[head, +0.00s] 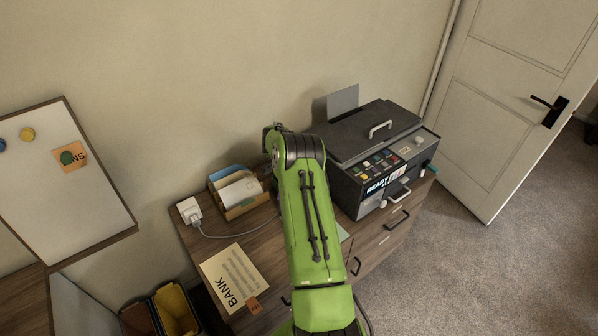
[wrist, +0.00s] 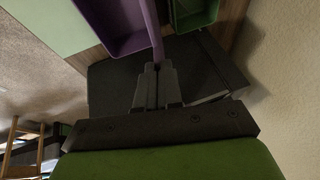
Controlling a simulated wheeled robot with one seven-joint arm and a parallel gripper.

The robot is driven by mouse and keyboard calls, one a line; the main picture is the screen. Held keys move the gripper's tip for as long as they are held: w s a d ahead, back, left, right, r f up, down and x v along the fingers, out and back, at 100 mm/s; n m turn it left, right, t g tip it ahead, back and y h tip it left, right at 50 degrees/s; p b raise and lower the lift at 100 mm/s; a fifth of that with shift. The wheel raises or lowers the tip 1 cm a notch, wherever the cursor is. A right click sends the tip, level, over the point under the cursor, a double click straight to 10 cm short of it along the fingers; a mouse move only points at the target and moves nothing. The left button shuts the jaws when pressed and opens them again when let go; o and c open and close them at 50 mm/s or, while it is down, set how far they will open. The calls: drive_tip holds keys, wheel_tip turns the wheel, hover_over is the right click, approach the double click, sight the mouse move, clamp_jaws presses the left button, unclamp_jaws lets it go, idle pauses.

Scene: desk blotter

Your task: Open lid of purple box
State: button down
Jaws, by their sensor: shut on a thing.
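The purple box (wrist: 122,48) is at the top of the wrist view, partly cut off by the picture's edge, with its inside showing. A narrow purple panel, seen nearly edge-on, rises along its right side; it looks like the purple lid (wrist: 153,32). My gripper (wrist: 157,69) is shut on the end of this panel, with the fingertips together around it. The lid stands tilted up from the box rather than lying over it. In the head view my green arm hides the purple box, the lid and my gripper.
A green box (wrist: 193,14) stands close to the right of the lid. The head view shows a wooden cabinet (head: 213,250) bearing a dark printer (head: 352,160), a letter tray (head: 241,211), a plug with a cable (head: 189,210) and a BANK paper (head: 236,279).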

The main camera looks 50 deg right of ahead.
drive_tip(key=shift+d, duration=0.1)
idle(0.7)
drive_tip(key=c, duration=1.3)
unclamp_jaws()
drive_tip(key=p+v, duration=0.1)
drive_tip(key=v, duration=0.5)
drive_tip(key=s+p+v, duration=0.1)
drive_tip(key=p+v, duration=0.1)
drive_tip(key=v, duration=0.4)
drive_tip(key=p+v, duration=0.2)
drive_tip(key=v, duration=0.4)
drive_tip(key=shift+s+a+f, duration=0.15)
drive_tip(key=shift+s+a, duration=0.05)
drive_tip(key=shift+s, duration=0.05)
drive_tip(key=shift+f+b, duration=0.15)
drive_tip(key=shift+b, duration=0.2)
